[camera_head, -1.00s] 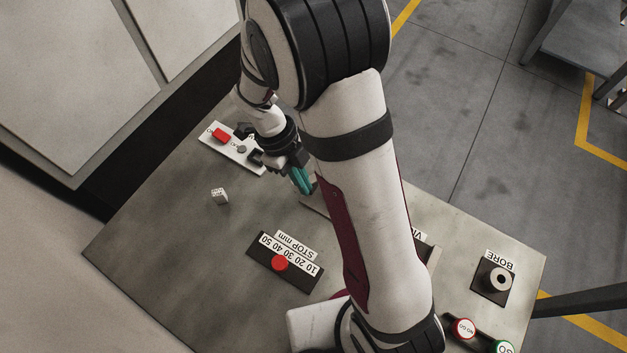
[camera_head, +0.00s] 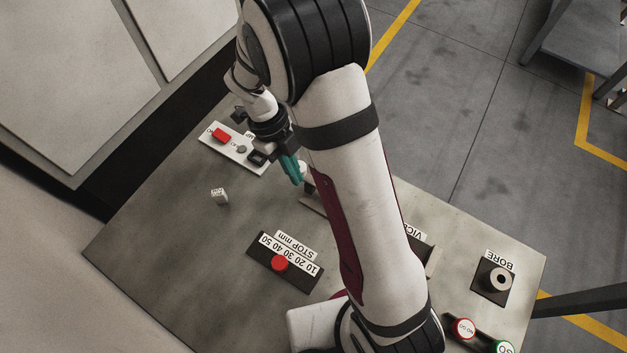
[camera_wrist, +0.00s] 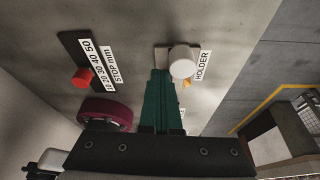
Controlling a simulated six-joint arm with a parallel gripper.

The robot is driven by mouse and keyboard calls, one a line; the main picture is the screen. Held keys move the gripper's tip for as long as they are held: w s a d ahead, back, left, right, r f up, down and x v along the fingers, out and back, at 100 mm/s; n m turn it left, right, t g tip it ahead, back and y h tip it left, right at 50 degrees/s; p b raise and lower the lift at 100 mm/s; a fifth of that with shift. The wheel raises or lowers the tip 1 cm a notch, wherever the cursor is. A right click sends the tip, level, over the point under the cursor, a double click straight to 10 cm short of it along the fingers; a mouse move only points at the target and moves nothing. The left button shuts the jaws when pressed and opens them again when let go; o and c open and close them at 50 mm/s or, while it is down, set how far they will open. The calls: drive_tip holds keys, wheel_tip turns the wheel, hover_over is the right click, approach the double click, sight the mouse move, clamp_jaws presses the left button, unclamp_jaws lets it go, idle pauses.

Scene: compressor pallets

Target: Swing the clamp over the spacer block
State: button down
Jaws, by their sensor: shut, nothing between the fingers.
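A pale plate (camera_head: 212,142) on the far left part of the table carries a red block-like part (camera_head: 221,135), a grey round part (camera_head: 241,149) and a dark square part (camera_head: 258,157). Its label is partly hidden; letters like "MP" show, so it may be the clamp. I cannot tell which part is the spacer block. A small white marked cube (camera_head: 219,195) sits apart on the table. My gripper (camera_head: 295,171), with teal fingers, is shut and empty, right of the plate. Its fingers also show in the wrist view (camera_wrist: 160,78), beside a white round-topped piece (camera_wrist: 182,62) at the HOLDER label.
A stop scale (camera_head: 285,263) with a red knob (camera_head: 280,263) stands mid-table. A BORE fixture (camera_head: 492,281) and round gauges (camera_head: 463,328) are at the right. My arm hides much of the table's middle. The table around the white cube is clear.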

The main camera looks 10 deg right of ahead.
drive_tip(key=shift+w+m, duration=0.4)
drive_tip(key=shift+m, duration=0.2)
drive_tip(key=shift+w, duration=0.1)
drive_tip(key=s+a, duration=0.2)
drive_tip(key=s, duration=0.2)
wheel_tip(320, 180, up, 10)
drive_tip(key=w+d, duration=0.1)
drive_tip(key=w, duration=0.1)
drive_tip(key=shift+w+d+f, duration=0.25)
drive_tip(key=shift+w, duration=0.1)
drive_tip(key=s+d+r+n+t+y, duration=0.1)
drive_tip(key=s+r+n+y, duration=0.1)
drive_tip(key=s+n, duration=0.7)
drive_tip(key=s+d+r+n+t+y, duration=0.1)
drive_tip(key=s+r+n+y, duration=0.1)
drive_tip(key=s+n, duration=0.7)
drive_tip(key=r+n, duration=0.1)
drive_tip(key=n, duration=0.5)
drive_tip(key=shift+s+d+t, duration=0.3)
drive_tip(key=shift+d+t, duration=0.05)
drive_tip(key=shift+t, duration=0.05)
